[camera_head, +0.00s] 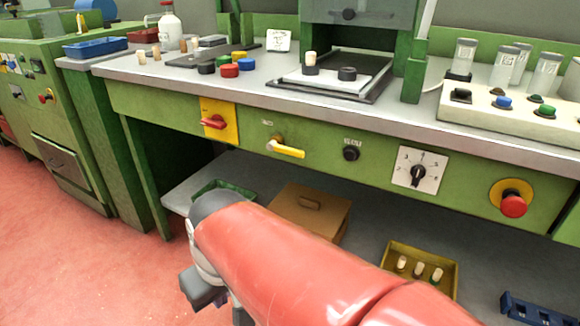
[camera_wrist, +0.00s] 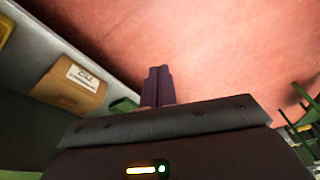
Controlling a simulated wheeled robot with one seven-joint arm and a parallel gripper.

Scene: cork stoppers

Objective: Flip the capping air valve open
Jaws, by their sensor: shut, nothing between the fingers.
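The likely air valve is the yellow lever (camera_head: 287,150) on the green front panel of the bench. Its handle points right and slightly down from a brass-coloured pivot; the small label by it is too small to read. My gripper (camera_wrist: 159,72) shows in the wrist view with its two dark fingers together and nothing between them. In the head view my gripper hangs below and left of the lever, in front of the bench and apart from it, partly hidden by my red arm. The valve is not seen in the wrist view.
The panel also has a red switch (camera_head: 214,122) on a yellow plate, a black knob (camera_head: 351,150), a dial (camera_head: 417,171) and a red stop button (camera_head: 513,204). A brown box (camera_head: 310,208) and a yellow tray (camera_head: 440,262) sit on the lower shelf. The floor at left is clear.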

